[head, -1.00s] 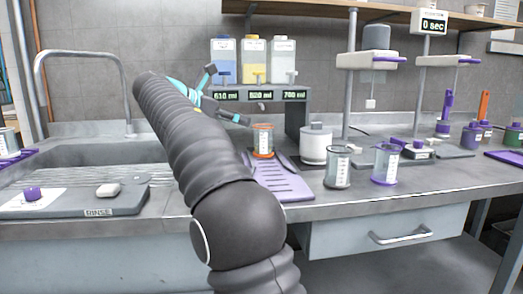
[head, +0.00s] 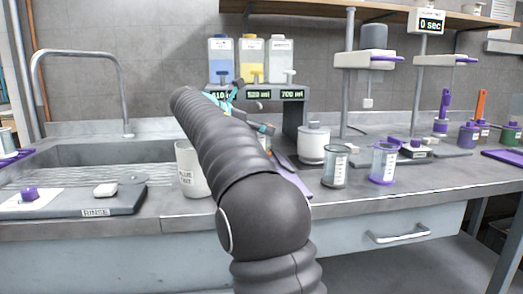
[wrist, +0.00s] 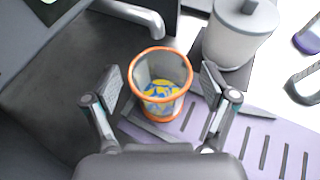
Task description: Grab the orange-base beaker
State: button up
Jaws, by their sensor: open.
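The orange-base beaker (wrist: 162,106) stands upright in the wrist view, with an orange rim and blue and yellow inside it. It sits under a metal spout, at the end of a purple slotted tray (wrist: 259,140). My gripper (wrist: 158,85) is open, with one finger on each side of the beaker in the picture. I cannot tell whether either finger touches it. In the head view my arm hides most of the beaker, and the gripper (head: 250,112) shows only in part near the dispenser.
A white lidded jar (head: 314,145) stands right of the tray. A grey beaker (head: 336,166) and a purple-base beaker (head: 384,163) stand further right. A white container (head: 192,170) is left of my arm, by the sink. The dispenser (head: 289,92) is behind.

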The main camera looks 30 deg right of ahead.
grip_shut()
jog(key=shift+r, duration=0.15)
